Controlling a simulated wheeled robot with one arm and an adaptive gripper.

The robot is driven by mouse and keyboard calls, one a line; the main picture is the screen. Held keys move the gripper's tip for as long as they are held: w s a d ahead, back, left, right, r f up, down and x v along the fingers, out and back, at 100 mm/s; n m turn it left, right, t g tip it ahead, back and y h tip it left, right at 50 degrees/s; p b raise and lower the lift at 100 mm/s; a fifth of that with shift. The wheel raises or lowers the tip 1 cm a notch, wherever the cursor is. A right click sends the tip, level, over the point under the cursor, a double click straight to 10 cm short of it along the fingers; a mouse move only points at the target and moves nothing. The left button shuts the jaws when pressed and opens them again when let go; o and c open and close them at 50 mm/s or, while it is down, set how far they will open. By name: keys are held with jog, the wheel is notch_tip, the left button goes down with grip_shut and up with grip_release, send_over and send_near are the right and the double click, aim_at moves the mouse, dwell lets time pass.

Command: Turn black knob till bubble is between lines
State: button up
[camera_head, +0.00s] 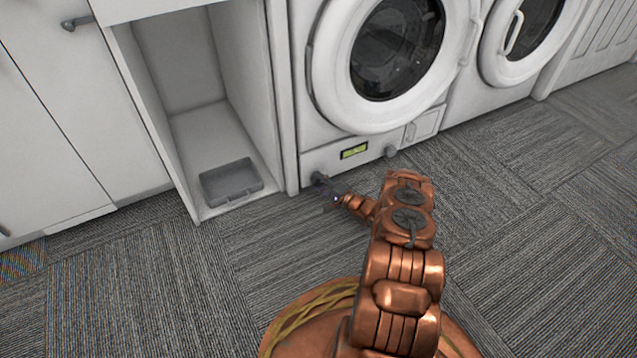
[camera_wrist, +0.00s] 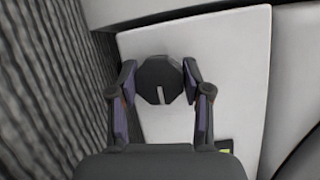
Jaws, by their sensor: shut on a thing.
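The black knob (camera_wrist: 153,79) is an octagonal dark dial with a pale line mark, on the white lower panel of the washer. My gripper (camera_wrist: 157,82) has its two fingers on opposite sides of the knob, shut on it. In the head view my gripper (camera_head: 325,187) reaches the left end of that panel, and the knob is mostly hidden there. The yellow-green bubble level (camera_head: 354,151) sits on the panel to the right of the knob. A sliver of the level (camera_wrist: 224,146) shows in the wrist view. The bubble and lines are too small to read.
An open white cubby (camera_head: 200,110) with a grey tray (camera_head: 231,182) stands to the left. Carpet tile is clear in front and to the right.

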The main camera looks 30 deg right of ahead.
jog(key=o, duration=1.1)
jog(key=shift+o, duration=0.2)
jog(key=v, duration=1.2)
